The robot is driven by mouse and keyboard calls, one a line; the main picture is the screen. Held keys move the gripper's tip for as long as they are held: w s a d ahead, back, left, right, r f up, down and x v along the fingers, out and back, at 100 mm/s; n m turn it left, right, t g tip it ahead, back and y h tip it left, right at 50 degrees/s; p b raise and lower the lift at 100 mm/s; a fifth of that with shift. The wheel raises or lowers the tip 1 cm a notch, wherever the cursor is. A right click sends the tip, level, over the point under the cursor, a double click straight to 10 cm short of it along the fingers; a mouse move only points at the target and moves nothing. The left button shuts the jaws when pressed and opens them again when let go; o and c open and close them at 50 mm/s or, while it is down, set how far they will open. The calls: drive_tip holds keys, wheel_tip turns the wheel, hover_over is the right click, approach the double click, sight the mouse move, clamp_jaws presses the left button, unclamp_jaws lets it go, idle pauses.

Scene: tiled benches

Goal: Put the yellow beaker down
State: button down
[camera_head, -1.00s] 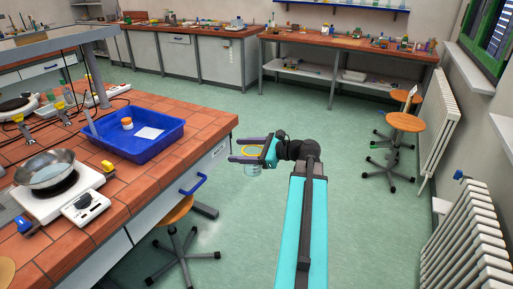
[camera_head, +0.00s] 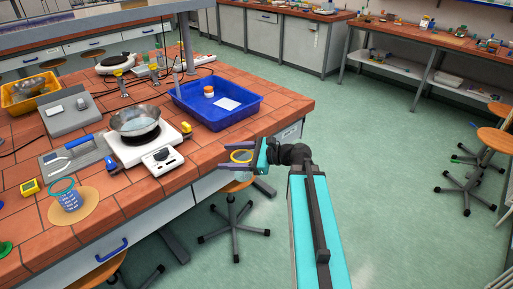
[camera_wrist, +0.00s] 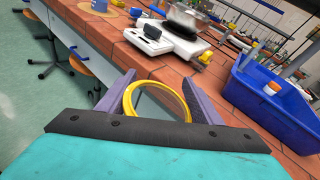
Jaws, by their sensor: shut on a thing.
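The yellow beaker, clear with a yellow rim (camera_head: 241,156), is between the fingers of my gripper (camera_head: 225,157). My gripper is shut on it and holds it in the air by the edge of the tiled bench (camera_head: 120,198). The beaker's yellow rim also shows in the wrist view (camera_wrist: 158,84), between the two purple fingers (camera_wrist: 160,92). The lower part of the beaker is mostly hidden in the wrist view.
A blue tray (camera_head: 246,112) with a small jar and white card stands on the bench near the corner. A pan (camera_head: 135,120) sits on a white hot plate. A blue-patterned beaker (camera_head: 69,197) stands on a round tan mat at the left. Bare tiles lie between.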

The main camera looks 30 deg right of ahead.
drive_tip(key=a+f+n+g+y, duration=0.1)
drive_tip(key=a+f, duration=0.1)
drive_tip(key=a, duration=0.7)
drive_tip(key=shift+a, duration=0.25)
drive_tip(key=shift+d, duration=0.2)
